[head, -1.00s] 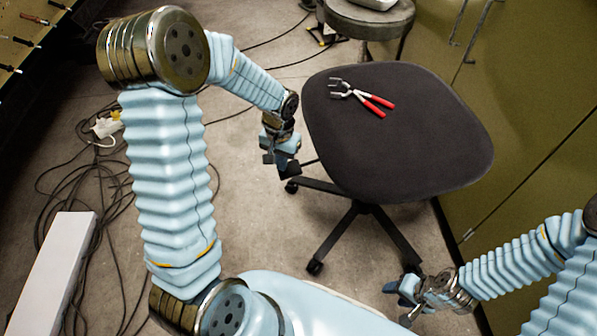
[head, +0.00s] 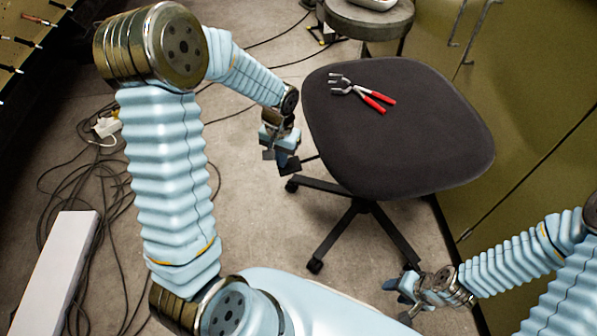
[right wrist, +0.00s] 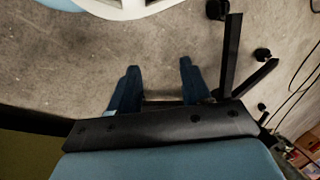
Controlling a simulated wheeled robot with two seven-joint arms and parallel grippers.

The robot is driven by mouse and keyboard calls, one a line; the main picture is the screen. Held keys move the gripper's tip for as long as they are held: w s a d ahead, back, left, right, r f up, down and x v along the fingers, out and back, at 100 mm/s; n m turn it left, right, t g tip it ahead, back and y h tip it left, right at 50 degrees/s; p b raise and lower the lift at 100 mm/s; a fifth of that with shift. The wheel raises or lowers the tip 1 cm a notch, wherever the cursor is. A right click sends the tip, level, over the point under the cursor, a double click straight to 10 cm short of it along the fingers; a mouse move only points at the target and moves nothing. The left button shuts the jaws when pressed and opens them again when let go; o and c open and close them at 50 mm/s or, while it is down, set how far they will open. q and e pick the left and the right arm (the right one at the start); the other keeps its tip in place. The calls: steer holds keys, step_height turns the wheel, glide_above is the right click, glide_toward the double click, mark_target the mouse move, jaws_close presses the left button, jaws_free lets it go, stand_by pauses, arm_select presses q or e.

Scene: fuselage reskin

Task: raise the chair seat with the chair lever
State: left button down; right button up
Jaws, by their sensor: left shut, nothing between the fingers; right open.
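The chair's dark seat (head: 400,135) fills the middle right of the head view, and red-handled pliers (head: 362,93) lie on it. The chair lever (head: 311,159) shows as a short dark rod at the seat's left edge, partly hidden. My left gripper (head: 285,167) is shut and empty, pointing down beside the seat's left edge near the lever; I cannot tell whether they touch. My right gripper (head: 392,286) is open and empty, low in front of the chair. In the right wrist view its two fingers (right wrist: 158,88) stand apart over bare floor.
The chair's star base (head: 350,225) stands on the concrete floor. Black cables (head: 85,190) and a white box (head: 55,265) lie at the left. A stool (head: 368,20) stands behind the chair. Olive cabinets (head: 540,80) close off the right side.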

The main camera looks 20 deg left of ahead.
arm_select(q)
steer(key=shift+r, duration=0.25)
arm_select(e)
steer(key=shift+r, duration=0.2)
arm_select(q)
steer(key=shift+r+p, duration=2.35)
steer(key=shift+r, duration=0.65)
arm_select(e)
step_height(320, 180, up, 4)
steer(key=shift+r, duration=0.25)
